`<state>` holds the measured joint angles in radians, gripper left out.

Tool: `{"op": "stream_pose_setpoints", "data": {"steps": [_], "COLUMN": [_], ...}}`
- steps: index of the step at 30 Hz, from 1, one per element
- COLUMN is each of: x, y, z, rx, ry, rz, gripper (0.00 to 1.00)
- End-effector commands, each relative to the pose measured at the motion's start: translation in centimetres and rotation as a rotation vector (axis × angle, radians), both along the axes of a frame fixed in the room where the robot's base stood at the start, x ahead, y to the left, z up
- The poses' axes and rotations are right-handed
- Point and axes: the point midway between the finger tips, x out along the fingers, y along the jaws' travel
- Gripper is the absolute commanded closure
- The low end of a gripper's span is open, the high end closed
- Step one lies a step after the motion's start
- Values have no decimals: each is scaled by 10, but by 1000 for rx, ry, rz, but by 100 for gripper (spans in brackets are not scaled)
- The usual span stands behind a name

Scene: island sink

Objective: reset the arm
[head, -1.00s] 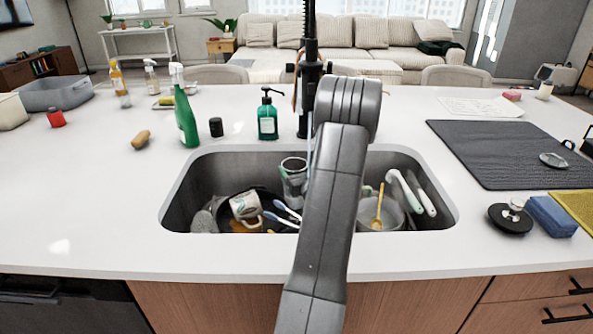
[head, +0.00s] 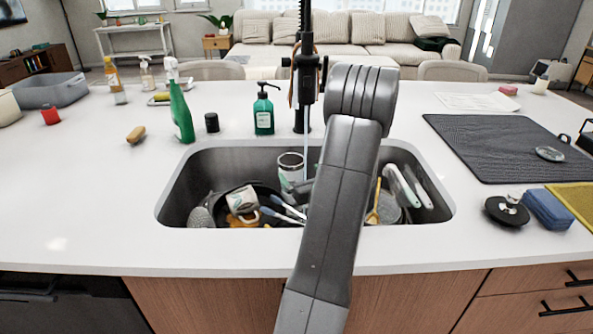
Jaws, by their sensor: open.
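My grey arm (head: 338,205) rises from the bottom edge, crosses the front of the sink and bends at a joint (head: 362,93) near the faucet. My gripper (head: 303,188) is mostly hidden behind this arm. Only a small grey part of it shows at the arm's left side, low over the sink, beside a metal cup (head: 290,167). It is open. Whether it touches the cup cannot be told.
The sink (head: 185,190) holds a mug (head: 242,205), a dark pan, brushes and utensils. A black faucet (head: 305,80) stands behind it. A soap bottle (head: 264,112) and green spray bottle (head: 181,113) stand at the rim. A dark mat (head: 500,145) lies right.

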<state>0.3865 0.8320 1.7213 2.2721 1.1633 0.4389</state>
Motion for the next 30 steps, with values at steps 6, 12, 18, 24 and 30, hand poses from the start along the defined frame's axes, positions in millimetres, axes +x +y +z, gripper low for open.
{"op": "stream_pose_setpoints", "data": {"steps": [6, 12, 18, 24, 30], "x": [-9, -9, 1, 33, 62], "y": [-3, -3, 1, 15, 26], "z": [0, 0, 1, 1, 2], "rx": [0, 0, -1, -1, 0], "ry": [0, 0, -1, -1, 0], "rz": [1, 1, 2, 4, 0], "gripper": [2, 2, 2, 2, 2]}}
